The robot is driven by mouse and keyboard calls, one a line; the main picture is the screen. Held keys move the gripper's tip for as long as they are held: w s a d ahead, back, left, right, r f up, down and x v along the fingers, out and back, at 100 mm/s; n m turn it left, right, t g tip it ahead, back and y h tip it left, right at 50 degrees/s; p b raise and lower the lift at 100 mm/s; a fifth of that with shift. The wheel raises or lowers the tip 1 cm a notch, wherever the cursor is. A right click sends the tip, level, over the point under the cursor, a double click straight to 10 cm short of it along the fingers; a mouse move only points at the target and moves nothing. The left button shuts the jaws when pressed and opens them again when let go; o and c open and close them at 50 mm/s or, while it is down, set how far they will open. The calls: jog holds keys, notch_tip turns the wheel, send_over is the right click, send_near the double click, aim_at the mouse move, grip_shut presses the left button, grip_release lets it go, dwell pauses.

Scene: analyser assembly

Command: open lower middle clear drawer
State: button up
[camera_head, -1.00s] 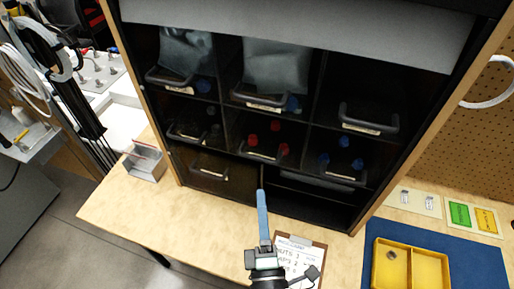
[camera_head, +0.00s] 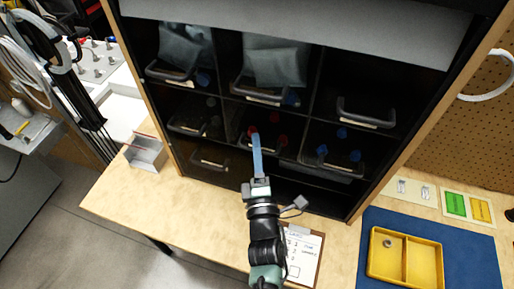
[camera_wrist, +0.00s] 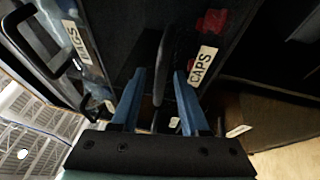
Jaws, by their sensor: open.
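The clear middle drawer with red caps (camera_head: 279,142) is in the dark cabinet, in the row below the bags, and looks shut. My gripper (camera_head: 257,142) is in front of it, covering part of its front in the head view. In the wrist view, the drawer's red caps (camera_wrist: 211,21) and its "CAPS" label (camera_wrist: 203,66) show beyond the fingers. My gripper (camera_wrist: 160,98) is open. The drawer's dark curved handle (camera_wrist: 162,65) appears between the two blue fingers. I cannot tell whether either finger touches it.
A drawer with blue caps (camera_head: 335,152) is on the right, and another clear drawer (camera_head: 195,120) is on the left. Bag drawers (camera_head: 270,85) are above. A clipboard (camera_head: 303,252), a yellow tray (camera_head: 405,262) on a blue mat (camera_head: 465,262) and a grey bin (camera_head: 147,153) are on the wooden bench.

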jog(key=shift+c, duration=0.3)
grip_shut()
dwell(1.1)
